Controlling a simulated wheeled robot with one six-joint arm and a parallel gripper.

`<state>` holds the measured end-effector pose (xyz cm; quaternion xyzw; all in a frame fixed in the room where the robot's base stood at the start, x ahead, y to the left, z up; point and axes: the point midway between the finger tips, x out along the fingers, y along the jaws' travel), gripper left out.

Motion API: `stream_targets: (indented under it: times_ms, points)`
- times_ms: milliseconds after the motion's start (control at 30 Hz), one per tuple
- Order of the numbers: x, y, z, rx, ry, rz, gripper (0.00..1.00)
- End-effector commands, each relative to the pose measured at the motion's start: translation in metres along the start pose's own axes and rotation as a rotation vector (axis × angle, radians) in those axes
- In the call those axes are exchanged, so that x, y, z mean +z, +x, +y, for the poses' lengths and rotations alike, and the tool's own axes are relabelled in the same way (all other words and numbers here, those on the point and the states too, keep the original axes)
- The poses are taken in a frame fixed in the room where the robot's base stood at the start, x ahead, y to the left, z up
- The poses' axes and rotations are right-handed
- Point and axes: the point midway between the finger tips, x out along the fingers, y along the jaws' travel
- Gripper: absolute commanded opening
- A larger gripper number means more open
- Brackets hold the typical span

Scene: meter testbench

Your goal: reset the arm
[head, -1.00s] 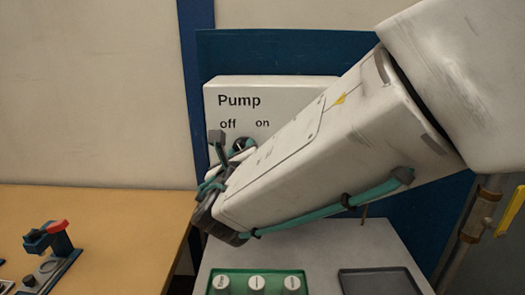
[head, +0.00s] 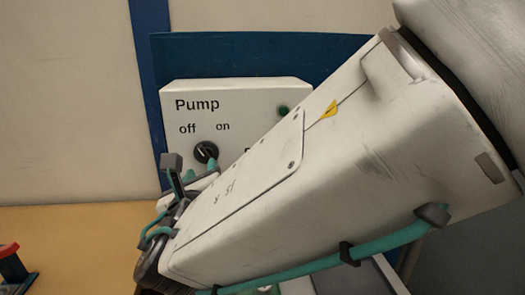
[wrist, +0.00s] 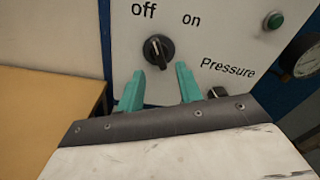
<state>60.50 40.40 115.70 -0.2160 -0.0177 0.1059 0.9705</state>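My gripper (wrist: 159,84) shows two teal fingers spread apart with nothing between them. It is open in front of the white pump panel (head: 240,95), just below the black off/on knob (wrist: 158,51) in the wrist view. The knob also shows in the head view (head: 205,152), under the words "off" and "on". The fingers look clear of the knob. My white arm reaches across the head view from the upper right and hides the panel's right part.
My arm mostly hides the grey bench.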

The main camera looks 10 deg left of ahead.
Motion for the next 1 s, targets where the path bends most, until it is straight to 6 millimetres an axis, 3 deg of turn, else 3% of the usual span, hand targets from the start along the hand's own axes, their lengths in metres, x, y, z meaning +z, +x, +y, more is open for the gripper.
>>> stream_targets:
  times_ms: [167,367,533,600,700,867,900,1000]
  points:
    - [-0.054,-0.013,-0.036,-0.165,0.346,0.216,0.35]
    - [-0.132,-0.047,-0.150,-0.645,0.903,0.476,0.35]
    - [-0.190,-0.113,-0.232,-1.192,1.400,0.598,0.35]
    - [-0.206,-0.145,-0.253,-1.432,1.598,0.615,0.35]
    - [-0.220,-0.187,-0.270,-1.748,1.851,0.610,0.35]
    - [-0.223,-0.235,-0.280,-2.163,2.198,0.553,0.35]
    - [-0.222,-0.243,-0.282,2.108,-2.141,-0.501,0.35]
    - [-0.218,-0.258,-0.288,1.964,-2.023,-0.394,0.35]
